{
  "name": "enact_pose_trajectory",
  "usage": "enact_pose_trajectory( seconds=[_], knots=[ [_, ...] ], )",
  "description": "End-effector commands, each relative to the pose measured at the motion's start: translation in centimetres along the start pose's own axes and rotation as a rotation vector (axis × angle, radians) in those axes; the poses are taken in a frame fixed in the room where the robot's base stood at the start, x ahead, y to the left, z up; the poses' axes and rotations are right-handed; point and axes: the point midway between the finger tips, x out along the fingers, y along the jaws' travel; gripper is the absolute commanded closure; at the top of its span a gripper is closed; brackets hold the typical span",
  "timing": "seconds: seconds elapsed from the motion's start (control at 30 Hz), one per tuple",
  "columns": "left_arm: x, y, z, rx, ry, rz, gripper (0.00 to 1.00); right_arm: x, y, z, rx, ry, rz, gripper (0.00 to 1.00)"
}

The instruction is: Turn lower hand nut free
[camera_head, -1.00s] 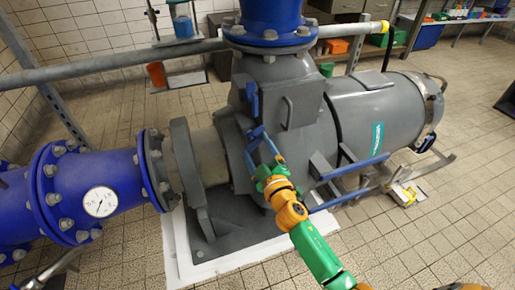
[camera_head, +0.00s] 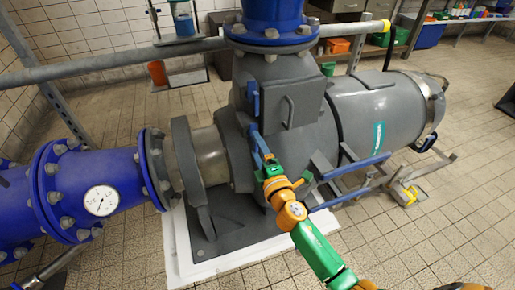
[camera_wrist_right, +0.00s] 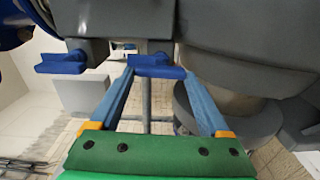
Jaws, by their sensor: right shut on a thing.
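The lower hand nut (camera_wrist_right: 156,67) is a blue bar-shaped nut on the grey pump housing. In the right wrist view it lies between the fingertips of my right gripper (camera_wrist_right: 157,74), whose blue fingers are shut on it. In the head view my right gripper (camera_head: 259,138) reaches the pump's front, and its fingers largely hide this nut. A second blue hand nut (camera_head: 252,98) sits above it in the head view. It shows at the left in the wrist view (camera_wrist_right: 60,63), apart from the fingers. My left gripper is out of view.
The grey pump (camera_head: 300,120) stands on a pale plinth. A blue flanged pipe (camera_head: 100,190) with a gauge (camera_head: 101,200) joins at the left. Blue-capped bars (camera_head: 350,182) stick out just right of my right wrist. Tiled floor (camera_head: 440,225) is open at the right.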

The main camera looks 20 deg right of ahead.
Motion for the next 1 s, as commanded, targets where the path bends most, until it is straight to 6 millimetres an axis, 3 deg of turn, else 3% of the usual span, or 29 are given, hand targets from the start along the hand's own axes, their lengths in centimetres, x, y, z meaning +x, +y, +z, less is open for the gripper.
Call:
enact_pose_trajectory(
  seconds=[0.67, 0.7, 0.77, 1.0],
  knots=[
    [-0.01, 0.07, 0.25, 0.000, -0.004, 0.001, 0.50, -0.03, -0.15, 0.01, -0.061, 0.000, -0.002, 0.76],
    [-0.01, 0.07, 0.25, 0.000, -0.004, 0.001, 0.50, -0.03, -0.15, 0.01, -0.061, 0.000, -0.002, 0.17],
    [-0.01, 0.07, 0.25, 0.000, -0.004, 0.001, 0.50, -0.03, -0.15, 0.01, -0.061, 0.000, -0.002, 0.01],
    [-0.04, 0.07, 0.25, 0.000, -0.004, 0.001, 0.50, -0.12, -0.09, 0.00, -0.059, 0.000, -0.001, 0.00]
  ],
)
